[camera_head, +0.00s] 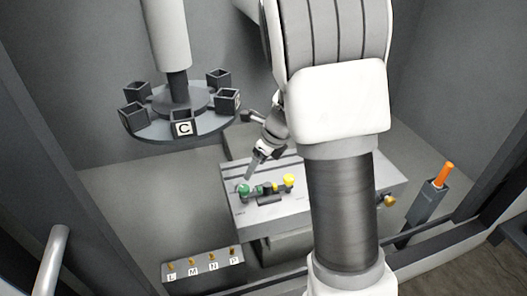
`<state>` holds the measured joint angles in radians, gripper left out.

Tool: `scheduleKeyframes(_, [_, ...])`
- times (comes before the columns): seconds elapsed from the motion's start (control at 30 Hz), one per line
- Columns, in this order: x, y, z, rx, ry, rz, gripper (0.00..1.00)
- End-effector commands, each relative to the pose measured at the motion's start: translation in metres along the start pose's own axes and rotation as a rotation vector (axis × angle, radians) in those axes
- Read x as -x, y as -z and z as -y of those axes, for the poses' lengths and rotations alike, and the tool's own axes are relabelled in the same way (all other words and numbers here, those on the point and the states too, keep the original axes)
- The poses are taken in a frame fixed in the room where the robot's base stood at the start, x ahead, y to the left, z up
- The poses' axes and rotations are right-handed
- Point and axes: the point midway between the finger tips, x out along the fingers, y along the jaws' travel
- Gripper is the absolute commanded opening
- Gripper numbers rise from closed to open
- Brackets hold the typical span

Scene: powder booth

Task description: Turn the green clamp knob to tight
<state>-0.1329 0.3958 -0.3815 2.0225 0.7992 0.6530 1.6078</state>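The green clamp knob (243,188) sits at the left end of the top of a grey box (290,216). A smaller green part (258,188) shows just right of it, and a yellow knob (289,180) stands further right, with dark fittings between them. My gripper (250,175) points down and left, with its tip just above and right of the green knob. I cannot tell if the tip touches the knob. The fingers look like one narrow grey shape, so their opening is not clear. Markings on the box top are too small to read.
A round carousel (150,131) with several dark cups hangs at upper left, one labelled C. A low block (205,274) with several labelled pegs lies at lower left. A dark holder with an orange handle (443,174) stands at right. My arm hides the box's right part.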

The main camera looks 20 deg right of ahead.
Motion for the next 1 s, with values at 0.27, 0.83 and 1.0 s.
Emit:
scheduleKeyframes(0.27, [0.048,-0.001,0.000,0.001,0.001,0.002,0.77])
scheduleKeyframes(0.83, [0.057,0.000,0.000,0.000,0.000,0.000,0.77])
scheduleKeyframes(1.0, [0.064,0.000,-0.006,0.065,-0.002,0.007,0.77])
